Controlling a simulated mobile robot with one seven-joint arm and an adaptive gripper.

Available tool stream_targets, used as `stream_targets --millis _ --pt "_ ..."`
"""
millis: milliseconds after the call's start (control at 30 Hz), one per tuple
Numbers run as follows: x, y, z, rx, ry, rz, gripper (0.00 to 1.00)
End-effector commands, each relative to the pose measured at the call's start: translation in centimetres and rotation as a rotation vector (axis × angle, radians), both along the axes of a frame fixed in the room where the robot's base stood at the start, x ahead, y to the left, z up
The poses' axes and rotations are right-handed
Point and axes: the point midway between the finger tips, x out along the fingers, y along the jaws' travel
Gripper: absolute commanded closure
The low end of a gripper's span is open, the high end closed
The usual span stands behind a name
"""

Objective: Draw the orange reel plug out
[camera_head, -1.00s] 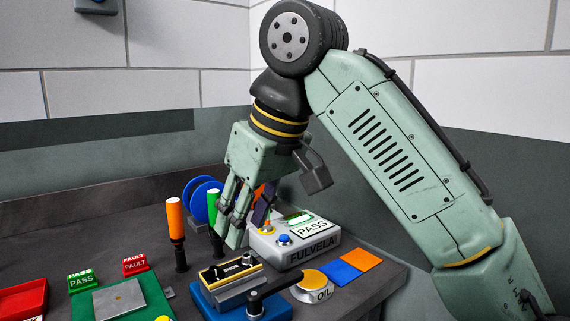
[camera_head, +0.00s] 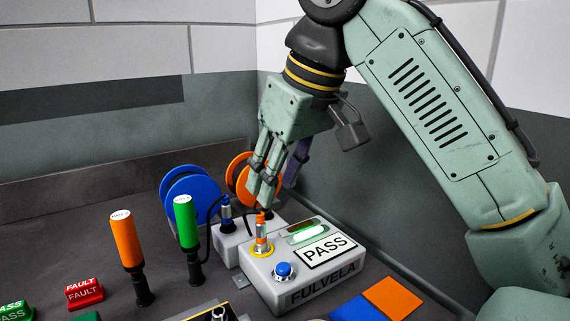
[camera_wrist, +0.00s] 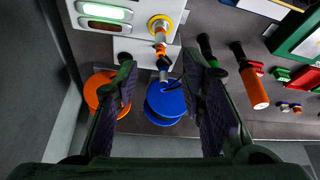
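The orange reel plug (camera_head: 261,232) stands upright in the yellow-ringed socket of the grey FULVELA tester (camera_head: 290,270). In the wrist view the plug (camera_wrist: 160,46) lies between and beyond my fingertips, with the yellow ring (camera_wrist: 160,24) above it. The orange reel (camera_head: 236,172) is behind my gripper and partly hidden; it also shows in the wrist view (camera_wrist: 104,90). My gripper (camera_head: 264,198) is just above and behind the plug in the head view. In the wrist view its two fingers (camera_wrist: 160,64) are wide apart with nothing held between them.
A blue plug (camera_head: 226,210) stands in a grey block behind the tester, near the blue reel (camera_head: 188,195). An orange-handled tool (camera_head: 126,240) and a green-handled tool (camera_head: 186,222) stand left of it. The tester's green lamp (camera_head: 310,233) is lit by a PASS label.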

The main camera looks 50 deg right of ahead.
Motion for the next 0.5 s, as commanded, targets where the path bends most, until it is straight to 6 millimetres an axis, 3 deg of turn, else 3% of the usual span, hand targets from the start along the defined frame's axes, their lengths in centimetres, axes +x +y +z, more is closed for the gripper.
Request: stream_targets --millis 167,500 --pt "0.4 0.0 -1.1 0.002 0.000 0.002 0.63" --pt "2.7 0.0 -6.6 0.003 0.000 0.003 0.63"
